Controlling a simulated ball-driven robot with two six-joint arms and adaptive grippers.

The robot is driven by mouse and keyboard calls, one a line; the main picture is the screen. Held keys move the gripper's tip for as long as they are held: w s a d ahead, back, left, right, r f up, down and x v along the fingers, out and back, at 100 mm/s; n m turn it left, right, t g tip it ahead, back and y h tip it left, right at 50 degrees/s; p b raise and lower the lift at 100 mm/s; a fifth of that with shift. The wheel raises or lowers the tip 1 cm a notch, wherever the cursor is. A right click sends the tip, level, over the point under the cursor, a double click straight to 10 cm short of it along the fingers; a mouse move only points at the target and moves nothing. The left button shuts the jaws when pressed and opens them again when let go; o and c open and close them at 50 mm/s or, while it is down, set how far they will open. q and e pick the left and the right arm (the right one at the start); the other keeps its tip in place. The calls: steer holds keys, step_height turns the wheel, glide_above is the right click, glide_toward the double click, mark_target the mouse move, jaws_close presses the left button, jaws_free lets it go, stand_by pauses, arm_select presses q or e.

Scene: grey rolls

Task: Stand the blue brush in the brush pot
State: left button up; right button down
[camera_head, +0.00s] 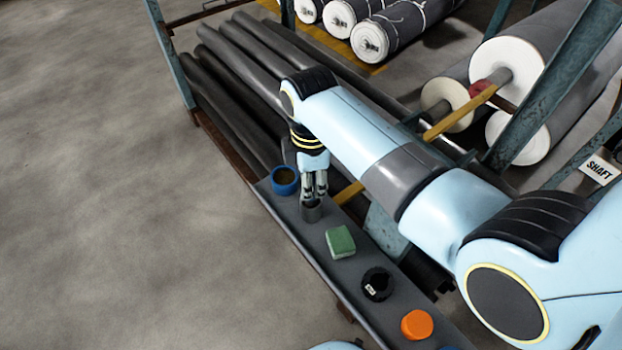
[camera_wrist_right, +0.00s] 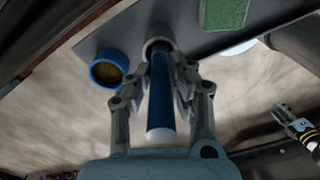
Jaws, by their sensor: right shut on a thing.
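The blue brush (camera_wrist_right: 162,95), with a pale near end, is held between the fingers of my right gripper (camera_wrist_right: 168,80). In the head view my right gripper (camera_head: 315,186) points down over a small grey pot (camera_head: 311,212), which I take as the brush pot. In the right wrist view the brush's far end overlaps the opening of this pot (camera_wrist_right: 155,46). I cannot tell if the tip is inside or above it. My left gripper (camera_wrist_right: 286,112) shows small at the right of the wrist view; its jaws are unclear.
A blue round container (camera_head: 285,180) with brown contents stands close beside the pot. A green block (camera_head: 340,241), a black ring-shaped thing (camera_head: 377,284) and an orange thing (camera_head: 417,324) are along the narrow grey shelf (camera_head: 318,245). Grey rolls (camera_head: 235,75) lie behind.

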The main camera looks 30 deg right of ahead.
steer(key=shift+f+b, duration=0.55)
steer(key=shift+f, duration=0.5)
steer(key=c, duration=1.1)
jaws_free()
step_height(320, 180, up, 12)
steer(key=shift+r, duration=0.1)
